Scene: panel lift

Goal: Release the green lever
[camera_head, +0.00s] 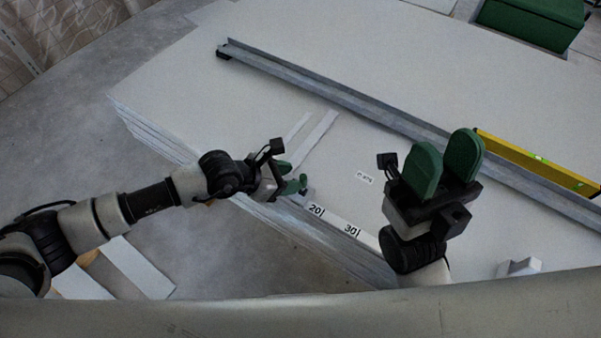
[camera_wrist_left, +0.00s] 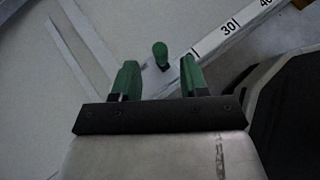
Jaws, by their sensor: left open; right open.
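The green lever (camera_wrist_left: 160,53) has a rounded knob and stands beside a white scale strip (camera_wrist_left: 230,27). In the left wrist view it shows between and slightly beyond my two green fingertips. In the head view, the lever (camera_head: 303,180) is close to my left gripper (camera_head: 288,177), partly mixed with its fingers. My left gripper, also in the left wrist view (camera_wrist_left: 158,75), is open around the line of the knob; I see no finger touching it. My right gripper (camera_head: 443,162) is open and empty, raised over the panels to the right, with its fingers pointing up the picture.
Large pale panels (camera_head: 200,80) are stacked flat. A long grey metal rail (camera_head: 330,88) lies across them, with a yellow level (camera_head: 535,163) beside it. A green box (camera_head: 530,22) is at the upper right. The panel between the grippers is mostly clear.

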